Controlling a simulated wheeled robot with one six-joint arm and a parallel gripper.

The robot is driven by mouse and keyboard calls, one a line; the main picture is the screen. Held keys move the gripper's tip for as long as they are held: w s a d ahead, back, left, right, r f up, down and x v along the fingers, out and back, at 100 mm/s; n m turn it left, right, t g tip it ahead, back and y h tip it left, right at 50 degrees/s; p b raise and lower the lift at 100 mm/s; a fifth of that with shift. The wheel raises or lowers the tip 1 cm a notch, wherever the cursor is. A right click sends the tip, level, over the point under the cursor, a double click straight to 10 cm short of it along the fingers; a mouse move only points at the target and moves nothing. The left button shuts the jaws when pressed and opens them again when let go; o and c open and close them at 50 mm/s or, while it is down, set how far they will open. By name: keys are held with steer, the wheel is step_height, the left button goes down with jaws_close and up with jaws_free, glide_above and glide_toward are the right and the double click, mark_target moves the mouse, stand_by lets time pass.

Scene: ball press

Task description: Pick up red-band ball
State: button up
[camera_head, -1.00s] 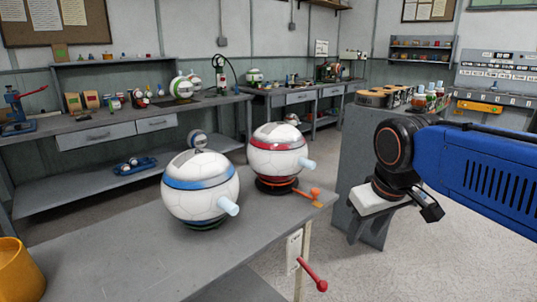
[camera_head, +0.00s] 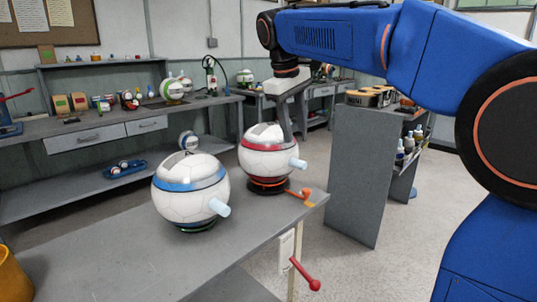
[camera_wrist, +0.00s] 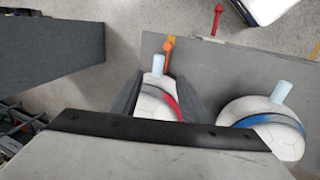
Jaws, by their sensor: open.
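The red-band ball (camera_head: 268,162), white with a red and silver band and a pale blue plug, sits upright on a dark round base (camera_head: 268,186) near the bench's far right corner. My gripper (camera_head: 286,128) reaches down from above, its visible finger overlapping the ball's upper right side. In the wrist view, my open gripper (camera_wrist: 157,84) has one finger on each side of the red-band ball (camera_wrist: 155,106). I cannot tell whether the fingers touch it. The palm hides part of the ball.
The blue-band ball (camera_head: 190,192) stands close by, at front left in the head view. An orange lever (camera_head: 300,194) is beside the base, and a red-handled lever (camera_head: 305,274) sticks out from the bench (camera_head: 95,262). A yellow container (camera_head: 12,276) stands at the left.

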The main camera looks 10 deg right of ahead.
steer(key=x, duration=1.7)
steer(key=shift+w+f, duration=0.1)
steer(key=shift+w, duration=0.15)
jaws_close()
